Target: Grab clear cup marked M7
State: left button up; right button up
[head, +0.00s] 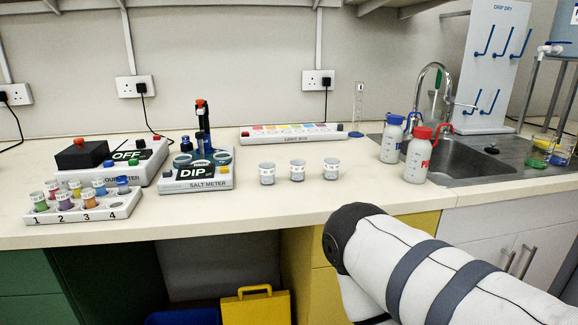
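Three small clear cups with white labels stand upright in a row near the middle of the bench: a left cup (267,174), a middle cup (297,171) and a right cup (331,169). They stand apart from each other. The print on their labels is too small to read, so I cannot tell which is M7. Part of my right arm comes in at the lower right, in front of the bench edge. Neither my right nor my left gripper is in view.
A salt meter (197,179) stands left of the cups, with a rack of small colored-content pots (85,210) farther left. A light box (292,134) lies behind. White bottles (417,156) and a sink (460,158) are to the right. The bench in front of the cups is clear.

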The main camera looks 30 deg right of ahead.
aim_at(298, 171)
jog(key=l+z, duration=0.1)
jog(key=z, duration=0.6)
jog(key=i+l+z, duration=0.1)
jog(key=z, duration=0.2)
